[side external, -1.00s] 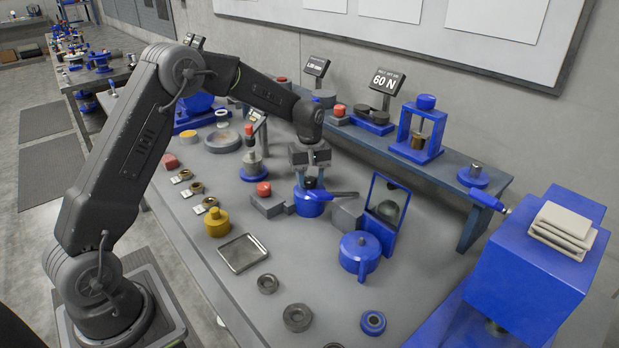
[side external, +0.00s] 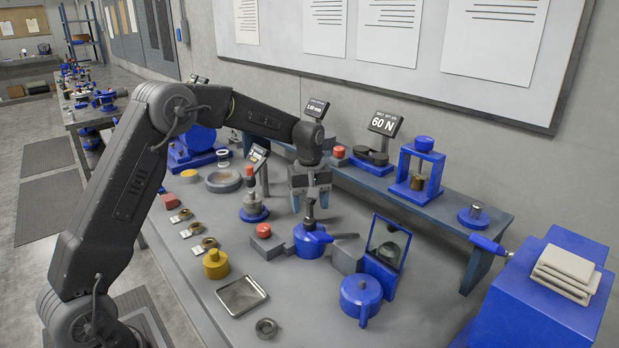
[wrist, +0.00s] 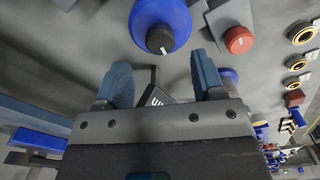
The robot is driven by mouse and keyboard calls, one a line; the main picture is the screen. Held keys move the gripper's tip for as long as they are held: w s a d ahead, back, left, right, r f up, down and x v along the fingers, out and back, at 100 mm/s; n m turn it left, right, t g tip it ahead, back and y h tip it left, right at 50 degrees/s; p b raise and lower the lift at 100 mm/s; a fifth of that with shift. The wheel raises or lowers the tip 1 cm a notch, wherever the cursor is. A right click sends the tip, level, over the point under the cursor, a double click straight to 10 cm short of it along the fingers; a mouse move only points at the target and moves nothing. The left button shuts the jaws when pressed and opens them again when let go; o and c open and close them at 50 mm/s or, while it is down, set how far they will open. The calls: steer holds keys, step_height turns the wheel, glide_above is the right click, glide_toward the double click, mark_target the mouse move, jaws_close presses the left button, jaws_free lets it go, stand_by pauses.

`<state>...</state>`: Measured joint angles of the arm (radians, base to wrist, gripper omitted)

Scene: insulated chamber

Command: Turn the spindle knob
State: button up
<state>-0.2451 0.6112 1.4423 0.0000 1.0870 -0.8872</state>
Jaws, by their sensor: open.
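A small dark spindle knob (wrist: 160,40) stands on a round blue body in the wrist view. In the side view the blue body (side external: 309,243) sits on the bench with the dark knob (side external: 309,222) on top and a dark lever pointing right. My gripper (side external: 310,210) is pointing down at the knob, its blue fingers open and empty. In the wrist view the gripper's fingers (wrist: 160,65) are spread, with the knob beyond their tips and roughly centred between them. I see no contact with the knob.
A red-topped grey block (side external: 263,234) is left of the blue body. A grey block (side external: 347,259) and a framed mirror (side external: 388,238) are at its right. A blue lidded pot (side external: 360,297) and metal tray (side external: 241,295) are nearer. A raised shelf (side external: 455,218) runs behind.

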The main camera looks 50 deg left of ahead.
mark_target(309, 220)
step_height(309, 220, up, 9)
stand_by(0.3)
steer(key=s+d+r+m+t, duration=0.1)
steer(key=s+d+r+m, duration=0.25)
steer(key=s, duration=0.35)
steer(key=s+d+r+m+t, duration=0.2)
steer(key=s+d+r+m, duration=0.15)
steer(key=s, duration=0.35)
steer(key=s+d+f+m+t, duration=0.1)
steer(key=s+d+f+m, duration=0.1)
steer(key=s, duration=0.6)
steer(key=s+d+f+m+t, duration=0.1)
steer(key=s+d+m, duration=0.2)
steer(key=s, duration=0.4)
steer(key=shift+s+d+f+m+t, duration=0.2)
steer(key=shift+s+f+m+t, duration=0.1)
steer(key=shift+s+f+m, duration=0.15)
